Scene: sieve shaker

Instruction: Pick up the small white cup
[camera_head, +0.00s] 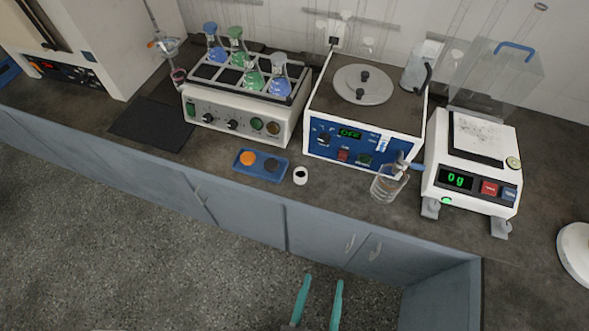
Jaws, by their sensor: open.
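The small white cup (300,176) stands upright on the dark counter, near its front edge. Its inside looks dark from above. It is just right of a blue tray and in front of the white and blue device. My gripper (320,282) shows at the bottom of the view, with two teal fingers apart and nothing between them. It is over the floor side, below and slightly right of the cup in the picture, well apart from it.
The blue tray (261,165) holds an orange and a dark round piece. A glass beaker (388,184) stands right of the cup. Behind are a shaker with flasks (240,115), the white and blue device (361,151) and a scale (472,187). Cabinet fronts (315,232) lie below the counter edge.

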